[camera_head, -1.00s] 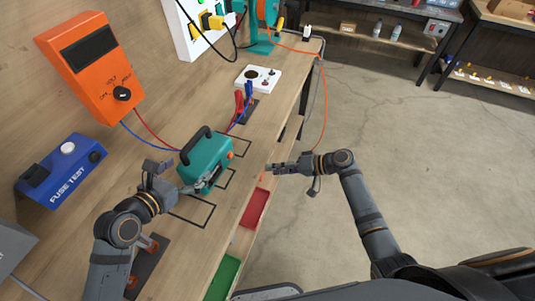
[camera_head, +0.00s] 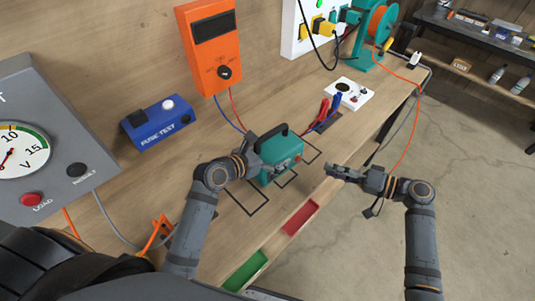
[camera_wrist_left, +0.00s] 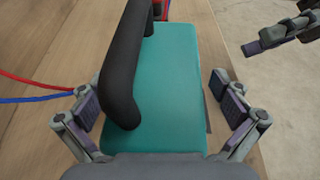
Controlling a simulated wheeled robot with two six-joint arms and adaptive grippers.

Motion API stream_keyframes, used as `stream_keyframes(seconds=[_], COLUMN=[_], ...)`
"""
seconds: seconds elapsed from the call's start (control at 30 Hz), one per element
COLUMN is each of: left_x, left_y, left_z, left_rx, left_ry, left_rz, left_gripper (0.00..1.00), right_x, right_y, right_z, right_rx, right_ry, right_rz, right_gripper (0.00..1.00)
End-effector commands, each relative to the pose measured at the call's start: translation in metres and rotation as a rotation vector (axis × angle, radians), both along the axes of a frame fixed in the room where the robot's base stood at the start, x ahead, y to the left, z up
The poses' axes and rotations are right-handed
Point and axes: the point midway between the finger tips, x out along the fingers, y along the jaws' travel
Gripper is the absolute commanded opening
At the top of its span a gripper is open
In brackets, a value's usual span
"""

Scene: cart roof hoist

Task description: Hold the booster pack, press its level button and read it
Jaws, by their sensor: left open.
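The booster pack (camera_head: 279,166), a teal box with a black handle (camera_head: 270,136), stands on the workbench (camera_head: 232,112). In the left wrist view the pack (camera_wrist_left: 170,85) lies between the spread fingers of my left gripper (camera_wrist_left: 155,92), with a visible gap on the right side. My left gripper (camera_head: 255,163) is open at the pack's left end. My right gripper (camera_head: 332,169) is over the bench's front edge, right of the pack and apart from it; whether its fingers are open is unclear. The level button cannot be made out.
A gauge tester (camera_head: 40,150), blue fuse tester (camera_head: 158,122) and orange meter (camera_head: 211,50) stand along the back. Red and blue clamps (camera_head: 325,112) and a white box (camera_head: 348,93) lie beyond the pack. Red (camera_head: 300,217) and green (camera_head: 245,270) trays line the front edge.

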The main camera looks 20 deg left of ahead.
Motion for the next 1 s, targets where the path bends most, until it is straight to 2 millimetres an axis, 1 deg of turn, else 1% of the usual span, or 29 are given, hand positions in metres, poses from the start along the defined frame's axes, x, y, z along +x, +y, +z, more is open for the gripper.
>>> stream_keyframes(seconds=[0.13,0.37,0.9,0.93,0.97,1.0], left_x=[0.0067,0.0070,0.0066,0.0066,0.0066,0.0066], left_y=[-0.0048,-0.0048,-0.0047,-0.0047,-0.0047,-0.0047], left_z=[-0.0030,-0.0035,-0.0039,-0.0039,-0.0040,-0.0040], left_rx=[-0.001,0.001,0.000,0.000,0.001,0.001], left_ry=[0.000,0.001,0.001,0.001,0.002,0.002], left_rz=[-0.002,-0.002,-0.001,-0.001,-0.001,-0.001], left_gripper=[1.00,1.00,0.27,0.23,0.22,0.22], right_x=[0.0000,0.0000,0.0001,0.0001,0.0001,0.0001], right_y=[0.0000,0.0000,-0.0001,-0.0001,-0.0001,-0.0001], right_z=[0.0000,-0.0001,-0.0002,-0.0002,-0.0002,-0.0002], right_rx=[0.000,0.000,0.000,0.000,0.000,0.000], right_ry=[0.000,0.000,0.000,0.000,0.000,0.000], right_rz=[0.000,0.000,0.000,0.000,0.000,0.000], right_gripper=[0.38,0.38,0.38,0.38,0.35,0.30])
